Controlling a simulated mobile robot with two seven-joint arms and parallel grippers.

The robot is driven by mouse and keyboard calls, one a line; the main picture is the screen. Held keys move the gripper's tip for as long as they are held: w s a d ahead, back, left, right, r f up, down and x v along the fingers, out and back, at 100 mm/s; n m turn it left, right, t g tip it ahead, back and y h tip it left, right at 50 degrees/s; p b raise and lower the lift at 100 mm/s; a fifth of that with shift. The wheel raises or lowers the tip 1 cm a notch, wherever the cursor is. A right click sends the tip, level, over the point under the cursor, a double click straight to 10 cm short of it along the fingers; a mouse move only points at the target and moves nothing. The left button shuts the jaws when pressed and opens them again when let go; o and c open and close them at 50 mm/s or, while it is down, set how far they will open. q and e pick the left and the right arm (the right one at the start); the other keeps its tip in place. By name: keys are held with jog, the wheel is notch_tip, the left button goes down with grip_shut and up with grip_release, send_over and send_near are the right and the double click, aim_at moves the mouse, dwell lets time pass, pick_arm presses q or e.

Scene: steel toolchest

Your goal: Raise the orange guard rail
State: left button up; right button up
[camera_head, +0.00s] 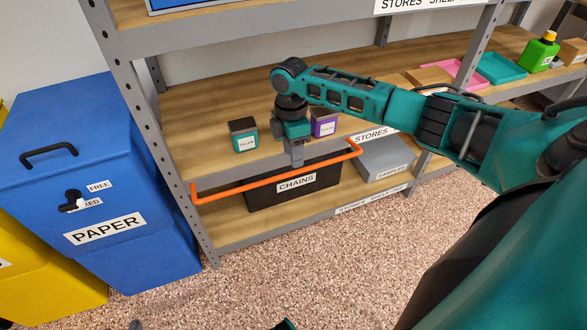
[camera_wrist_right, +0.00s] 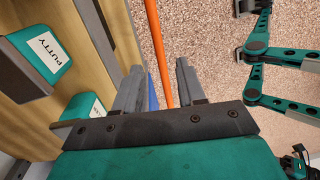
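The orange guard rail (camera_head: 235,188) is a thin bar with bent ends. It runs across the front of the lower bay, in front of the black CHAINS box. My right gripper (camera_head: 297,160) points down at the rail, right of its middle. In the right wrist view the gripper's two grey fingers (camera_wrist_right: 158,85) are apart, and the rail (camera_wrist_right: 159,50) shows between them with a gap on each side. I cannot tell whether the fingertips reach past the rail. The left gripper cannot be made out.
Above the rail, a teal-sided tin (camera_head: 243,137) and a purple-labelled tin (camera_head: 323,124) stand on the wooden shelf, near my right gripper. The CHAINS box (camera_head: 265,195) and a grey SAMPLES box (camera_head: 385,160) sit below. A blue PAPER bin (camera_head: 110,190) stands left.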

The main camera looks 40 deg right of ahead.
jog(key=shift+s+f+b, duration=0.15)
jog(key=shift+f+b, duration=0.45)
jog(key=shift+f, duration=1.75)
grip_shut()
